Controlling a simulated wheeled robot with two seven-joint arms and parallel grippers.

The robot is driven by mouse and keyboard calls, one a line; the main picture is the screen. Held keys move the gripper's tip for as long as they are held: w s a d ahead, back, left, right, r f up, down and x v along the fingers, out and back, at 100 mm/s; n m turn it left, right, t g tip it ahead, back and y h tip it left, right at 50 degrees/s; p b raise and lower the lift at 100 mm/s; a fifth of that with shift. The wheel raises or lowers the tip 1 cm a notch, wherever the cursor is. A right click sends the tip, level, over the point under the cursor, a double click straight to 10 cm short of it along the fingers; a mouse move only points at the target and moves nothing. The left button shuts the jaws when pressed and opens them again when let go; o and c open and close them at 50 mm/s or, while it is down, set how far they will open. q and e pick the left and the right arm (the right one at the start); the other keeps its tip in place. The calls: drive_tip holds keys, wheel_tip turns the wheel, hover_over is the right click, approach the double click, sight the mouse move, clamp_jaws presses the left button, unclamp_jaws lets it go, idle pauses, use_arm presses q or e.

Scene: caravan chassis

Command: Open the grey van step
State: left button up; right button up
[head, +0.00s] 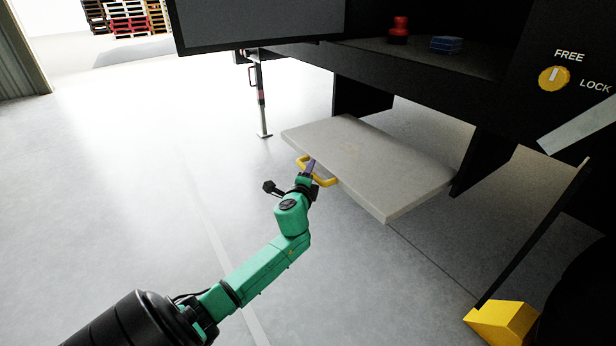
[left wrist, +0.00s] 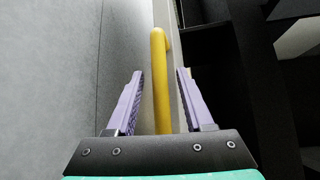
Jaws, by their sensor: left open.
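The grey van step (head: 365,160) is a flat slab that sticks out from under the dark van body, between two dark side brackets. A yellow handle (head: 327,182) is on its front edge. My left gripper (head: 310,168) is at this handle. In the left wrist view, the yellow handle (left wrist: 160,80) runs between the two purple fingers of my open left gripper (left wrist: 160,88), with a gap visible on both sides. The step's edge (left wrist: 178,55) shows just behind the handle. My right gripper is not in view.
A yellow FREE/LOCK knob (head: 553,78) is on the dark panel at right. A red object (head: 399,30) and a blue block (head: 446,44) lie on the shelf above. A support leg (head: 262,100) stands behind the step. A yellow wedge (head: 502,322) is at lower right. The floor at left is clear.

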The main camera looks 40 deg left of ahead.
use_arm(q)
drive_tip(key=p+v, duration=0.3)
drive_tip(key=v, duration=1.1)
drive_tip(key=shift+s, duration=0.25)
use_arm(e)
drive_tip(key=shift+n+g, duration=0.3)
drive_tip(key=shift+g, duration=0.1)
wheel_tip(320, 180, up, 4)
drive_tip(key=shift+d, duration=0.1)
use_arm(q)
drive_tip(key=shift+d, duration=0.1)
